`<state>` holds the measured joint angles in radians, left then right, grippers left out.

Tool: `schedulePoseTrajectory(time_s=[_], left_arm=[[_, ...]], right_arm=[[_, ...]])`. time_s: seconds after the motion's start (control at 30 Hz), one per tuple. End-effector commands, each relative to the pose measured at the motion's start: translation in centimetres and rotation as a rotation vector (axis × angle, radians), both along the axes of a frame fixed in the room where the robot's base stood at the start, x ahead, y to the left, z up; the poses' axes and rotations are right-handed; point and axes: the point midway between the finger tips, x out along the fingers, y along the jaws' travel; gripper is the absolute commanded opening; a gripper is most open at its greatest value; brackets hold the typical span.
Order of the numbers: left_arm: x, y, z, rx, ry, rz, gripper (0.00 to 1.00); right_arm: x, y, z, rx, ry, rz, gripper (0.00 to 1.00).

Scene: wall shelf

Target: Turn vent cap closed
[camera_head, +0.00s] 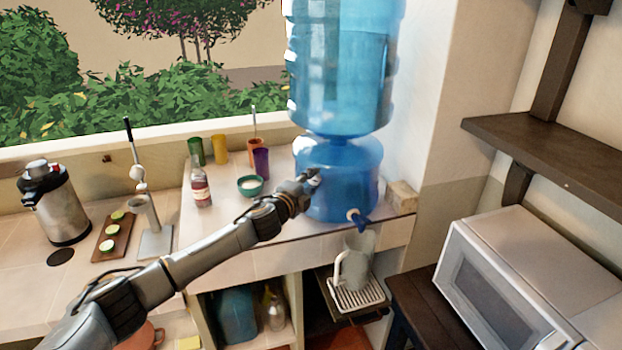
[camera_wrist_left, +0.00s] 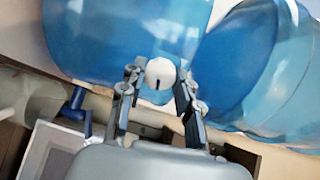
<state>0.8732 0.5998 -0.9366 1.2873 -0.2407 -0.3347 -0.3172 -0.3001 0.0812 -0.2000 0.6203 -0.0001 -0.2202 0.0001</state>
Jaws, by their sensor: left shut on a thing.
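The vent cap (camera_wrist_left: 160,70) is a round white knob with a short dark mark on it, on the side of the blue lower water container (camera_head: 345,160). In the left wrist view it sits between the two fingers of my left gripper (camera_wrist_left: 158,79), which is shut on it. In the head view my left gripper (camera_head: 312,178) reaches the container's left front side and hides most of the cap. The container also fills the upper part of the left wrist view (camera_wrist_left: 95,45). My right gripper is not in view.
A large blue bottle (camera_head: 345,75) stands on the container. The blue tap (camera_head: 360,220) sticks out below, above a pale pitcher (camera_head: 357,262) on a drip rack (camera_head: 360,296). A teal bowl (camera_head: 250,186), sauce bottle (camera_head: 201,185) and coloured cups stand left. A microwave (camera_head: 500,285) is right.

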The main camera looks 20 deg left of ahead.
Motion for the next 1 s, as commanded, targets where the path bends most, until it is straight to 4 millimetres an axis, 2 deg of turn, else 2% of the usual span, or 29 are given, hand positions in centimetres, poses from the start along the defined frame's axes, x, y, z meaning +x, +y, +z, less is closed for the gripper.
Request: schedulePoseTrajectory(time_s=[0.33, 0.9, 0.93, 1.0], left_arm=[[-0.06, -0.11, -0.22, 0.153, -0.026, 0.0, 0.01], [-0.07, -0.11, -0.32, 0.186, -0.032, -0.001, 0.01], [-0.07, -0.11, -0.33, 0.186, -0.032, -0.001, 0.35], [-0.06, -0.11, -0.31, 0.186, -0.033, -0.001, 0.49]], right_arm=[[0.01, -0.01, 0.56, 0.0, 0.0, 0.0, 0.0], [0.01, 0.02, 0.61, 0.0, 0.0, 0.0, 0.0], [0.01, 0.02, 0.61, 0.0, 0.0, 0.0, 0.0], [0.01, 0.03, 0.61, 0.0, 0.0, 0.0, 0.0]])
